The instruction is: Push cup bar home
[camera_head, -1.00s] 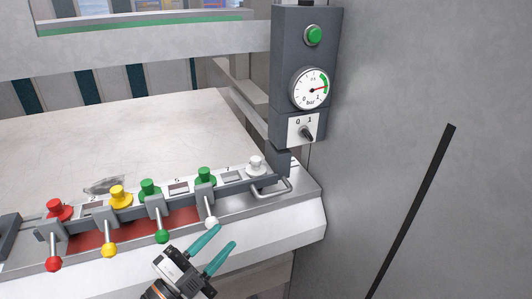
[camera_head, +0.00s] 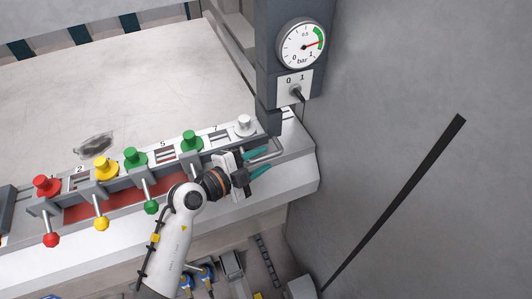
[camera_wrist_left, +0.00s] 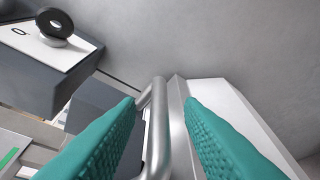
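The cup bar (camera_head: 122,182) is a long grey bar along the table's front edge. It carries a red, a yellow, two green and a white cup. A metal loop handle (camera_head: 272,150) is at its right end, partly hidden by my gripper. My left gripper (camera_head: 262,163) is at this handle with its teal fingers apart. In the left wrist view, the handle (camera_wrist_left: 158,125) runs between the two fingers (camera_wrist_left: 160,130), with gaps visible beside it. My right gripper is not in view.
A dark post with a gauge (camera_head: 302,43) and a 0/1 switch (camera_head: 296,92) stands right behind the handle. A grey wall (camera_head: 420,80) is to the right. The pale tabletop (camera_head: 150,85) behind the bar is mostly clear, with a small dark item (camera_head: 96,145).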

